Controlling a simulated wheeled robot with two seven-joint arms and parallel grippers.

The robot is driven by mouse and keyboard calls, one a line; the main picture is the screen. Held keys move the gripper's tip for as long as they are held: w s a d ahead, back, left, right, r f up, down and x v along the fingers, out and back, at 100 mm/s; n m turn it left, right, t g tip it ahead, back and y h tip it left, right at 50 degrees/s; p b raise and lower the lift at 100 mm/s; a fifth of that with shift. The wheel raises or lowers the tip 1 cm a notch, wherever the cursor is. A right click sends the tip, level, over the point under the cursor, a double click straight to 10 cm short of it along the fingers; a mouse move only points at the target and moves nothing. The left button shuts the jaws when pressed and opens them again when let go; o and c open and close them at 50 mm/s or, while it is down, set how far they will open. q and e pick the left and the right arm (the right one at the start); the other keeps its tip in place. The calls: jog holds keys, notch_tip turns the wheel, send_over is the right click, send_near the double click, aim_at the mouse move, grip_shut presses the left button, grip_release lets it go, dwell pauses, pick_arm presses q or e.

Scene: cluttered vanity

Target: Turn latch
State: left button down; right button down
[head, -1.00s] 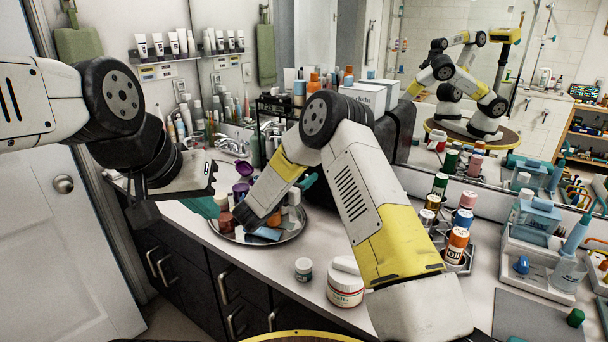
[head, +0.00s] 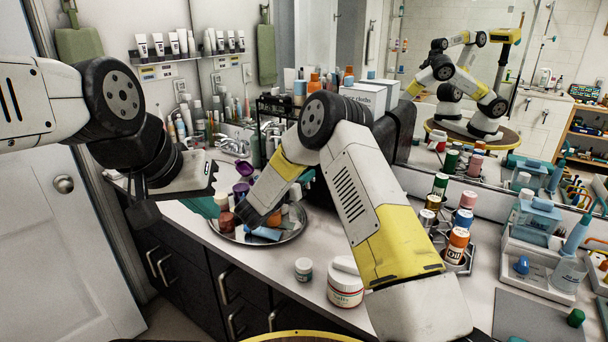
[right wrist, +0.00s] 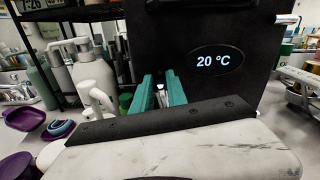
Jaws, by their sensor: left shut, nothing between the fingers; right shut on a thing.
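A black box with a lit "20 °C" display (right wrist: 215,61) fills the upper right of the right wrist view. Its dark side (head: 401,128) also shows behind my right arm in the head view. My right gripper's teal fingers (right wrist: 160,90) point at the box, left of the display. They are shut on a small pale metallic piece (right wrist: 162,99), which looks like the latch; the fingers hide most of it, so its angle cannot be told. In the head view my forearm covers most of this gripper. My left gripper (head: 206,207), teal, is shut and empty at the counter's left end.
A round metal tray (head: 290,238) with bottles and tubes lies under my right forearm. A white jar (head: 345,288) and a small jar (head: 303,269) stand near the front edge. White pump bottles (right wrist: 92,75) stand left of the right gripper.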

jog(key=shift+w+a+f+n, duration=0.1)
jog(key=shift+f+n, duration=0.05)
jog(key=shift+n, duration=0.45)
jog(key=shift+a+f+n, duration=0.1)
jog(key=shift+n, duration=0.5)
jog(key=c, duration=1.3)
grip_release()
jog(key=shift+r, duration=0.2)
